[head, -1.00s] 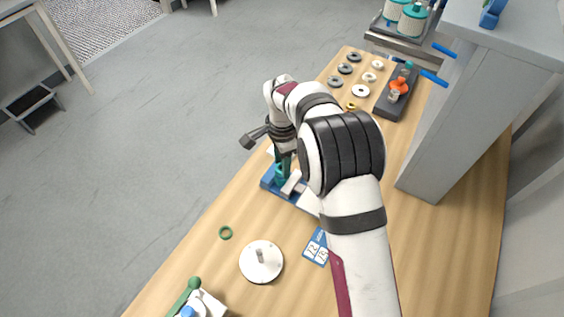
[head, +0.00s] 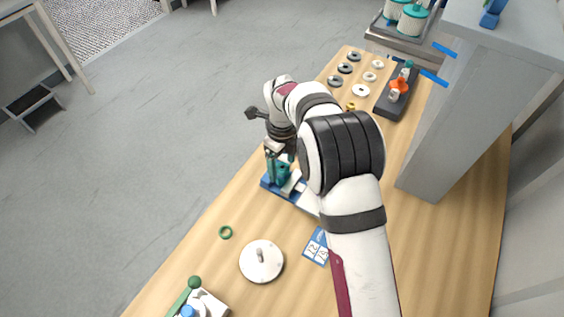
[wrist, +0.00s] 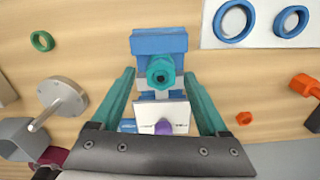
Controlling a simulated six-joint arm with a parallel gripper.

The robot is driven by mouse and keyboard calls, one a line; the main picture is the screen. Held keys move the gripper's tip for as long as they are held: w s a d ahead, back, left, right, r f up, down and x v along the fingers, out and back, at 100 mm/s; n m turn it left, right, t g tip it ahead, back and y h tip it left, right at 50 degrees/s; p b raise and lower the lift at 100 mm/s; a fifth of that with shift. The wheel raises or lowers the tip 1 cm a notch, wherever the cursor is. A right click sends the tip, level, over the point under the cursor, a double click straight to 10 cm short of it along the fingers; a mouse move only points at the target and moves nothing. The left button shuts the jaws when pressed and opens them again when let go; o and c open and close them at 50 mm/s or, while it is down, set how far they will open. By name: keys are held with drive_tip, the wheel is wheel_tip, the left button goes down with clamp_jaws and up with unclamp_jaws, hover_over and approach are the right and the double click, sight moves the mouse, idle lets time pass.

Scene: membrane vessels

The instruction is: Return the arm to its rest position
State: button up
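My gripper (wrist: 160,76) is open, with its two teal fingers spread wide and nothing between them in contact. In the head view my gripper (head: 277,170) points down over the blue fixture (head: 268,184) near the table's left edge. In the wrist view the blue fixture (wrist: 160,41) lies ahead of the fingers. A white block (wrist: 162,117) with a purple spot is nearer the palm. My arm hides part of the fixture's surroundings in the head view.
A white disc with a post (head: 261,261) and a green ring (head: 225,232) lie on the wooden table. A blue-and-white card (head: 316,246) is beside my arm. Several small rings lie farther back, by a dark tray (head: 391,107). A grey cabinet (head: 455,110) stands at right.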

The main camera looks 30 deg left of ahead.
drive_tip(key=shift+r, duration=2.3)
drive_tip(key=s+d+r+n, duration=0.3)
drive_tip(key=d+r, duration=0.3)
drive_tip(key=d, duration=0.5)
drive_tip(key=s+d+r+n, duration=0.4)
drive_tip(key=d+r, duration=0.2)
drive_tip(key=d, duration=0.5)
drive_tip(key=s+d+n+y, duration=0.1)
drive_tip(key=s+d+n, duration=0.2)
drive_tip(key=s, duration=0.5)
drive_tip(key=s+d+f+n, duration=0.1)
drive_tip(key=s+d+n, duration=0.3)
drive_tip(key=s, duration=0.4)
drive_tip(key=shift+d+f+y, duration=0.15)
drive_tip(key=shift+d+y, duration=0.25)
drive_tip(key=shift+d, duration=0.45)
